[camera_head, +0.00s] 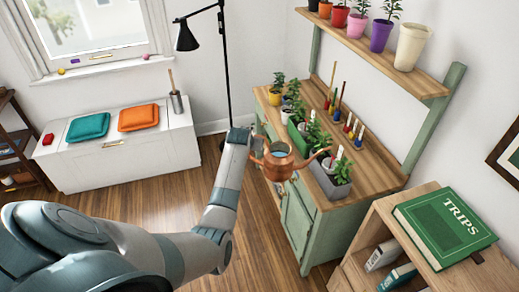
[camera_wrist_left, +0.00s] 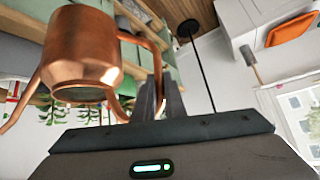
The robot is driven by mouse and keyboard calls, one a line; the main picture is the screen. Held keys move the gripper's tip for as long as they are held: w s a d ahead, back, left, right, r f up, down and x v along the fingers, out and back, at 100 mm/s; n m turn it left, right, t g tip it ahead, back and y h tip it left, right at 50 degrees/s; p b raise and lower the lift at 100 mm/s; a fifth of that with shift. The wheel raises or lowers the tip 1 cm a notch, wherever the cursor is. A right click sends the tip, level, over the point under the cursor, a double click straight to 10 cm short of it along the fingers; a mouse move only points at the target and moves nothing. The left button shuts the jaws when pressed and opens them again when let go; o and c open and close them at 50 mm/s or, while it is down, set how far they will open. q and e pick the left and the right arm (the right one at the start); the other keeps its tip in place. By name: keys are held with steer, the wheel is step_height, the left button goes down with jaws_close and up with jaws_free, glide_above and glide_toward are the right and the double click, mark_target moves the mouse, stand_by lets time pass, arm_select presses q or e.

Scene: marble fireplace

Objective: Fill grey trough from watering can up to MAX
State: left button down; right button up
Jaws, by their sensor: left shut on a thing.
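A copper watering can (camera_head: 278,168) is held upright or nearly so in front of the green bench, with its spout pointing right toward the grey trough. My left gripper (camera_head: 256,150) is shut on the can's handle. The can also fills the upper left of the left wrist view (camera_wrist_left: 78,48), beside my gripper's fingers (camera_wrist_left: 160,98). The grey trough (camera_head: 328,187) stands on the bench's near end, holding green plants and a white marker. The spout tip is close to the trough's plants; no pouring water shows. The MAX mark and water level cannot be read. My right gripper is out of view.
A green trough (camera_head: 296,133) stands just behind the grey one, with potted plants beyond. Several colored tools stand along the bench's back. A shelf with pots (camera_head: 405,45) hangs above. A low bookcase with a green book (camera_head: 444,228) is at right.

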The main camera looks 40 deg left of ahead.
arm_select(q)
steer(key=shift+w+a+r+p, duration=0.1)
steer(key=shift+w+a+p, duration=0.1)
steer(key=shift+a, duration=0.45)
steer(key=shift+w+a+r+p, duration=0.1)
steer(key=shift+w+a+p, duration=0.1)
steer(key=shift+a, duration=0.4)
steer(key=shift+f, duration=0.15)
